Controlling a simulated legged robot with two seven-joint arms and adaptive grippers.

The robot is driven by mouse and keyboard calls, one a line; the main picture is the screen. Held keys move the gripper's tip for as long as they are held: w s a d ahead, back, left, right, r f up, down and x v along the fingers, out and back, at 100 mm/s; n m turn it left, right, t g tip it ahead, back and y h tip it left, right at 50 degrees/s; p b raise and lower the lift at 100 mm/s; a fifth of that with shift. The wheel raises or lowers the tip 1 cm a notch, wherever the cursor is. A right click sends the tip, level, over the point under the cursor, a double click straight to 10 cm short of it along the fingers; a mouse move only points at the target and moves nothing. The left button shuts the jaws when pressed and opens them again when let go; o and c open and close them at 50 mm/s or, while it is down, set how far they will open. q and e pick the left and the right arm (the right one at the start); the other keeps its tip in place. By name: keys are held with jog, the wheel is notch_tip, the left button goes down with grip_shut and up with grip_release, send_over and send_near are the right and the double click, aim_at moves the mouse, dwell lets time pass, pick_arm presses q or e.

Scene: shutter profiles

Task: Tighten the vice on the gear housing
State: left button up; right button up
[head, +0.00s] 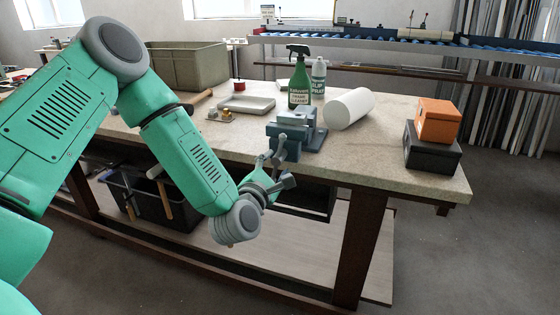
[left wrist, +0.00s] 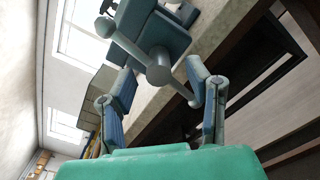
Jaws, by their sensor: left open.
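The blue-grey vice (head: 296,132) is fixed at the front edge of the workbench (head: 395,168). Its jaws are at the top and its screw end and handle bar face me. In the left wrist view the vice body (left wrist: 160,38) is close, with the slanted handle bar (left wrist: 124,46) crossing the round screw end. My left gripper (head: 272,180) is open just in front of and below the vice. In the left wrist view its two fingers (left wrist: 160,80) stand apart on either side of the screw end. I cannot make out the gear housing clearly. My right gripper is out of view.
Orange (head: 437,120) and black boxes (head: 432,152) are stacked at right. A black crate (head: 165,203) sits below.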

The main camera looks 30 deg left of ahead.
pick_arm(q)
jog(key=x, duration=0.3)
jog(key=shift+a, duration=0.1)
jog(key=shift+w+a+f, duration=0.15)
jog(key=shift+a+f, duration=0.05)
jog(key=shift+a, duration=0.25)
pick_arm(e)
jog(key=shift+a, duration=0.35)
pick_arm(q)
jog(key=shift+d, duration=0.15)
grip_shut()
jog(key=shift+d+r, duration=0.1)
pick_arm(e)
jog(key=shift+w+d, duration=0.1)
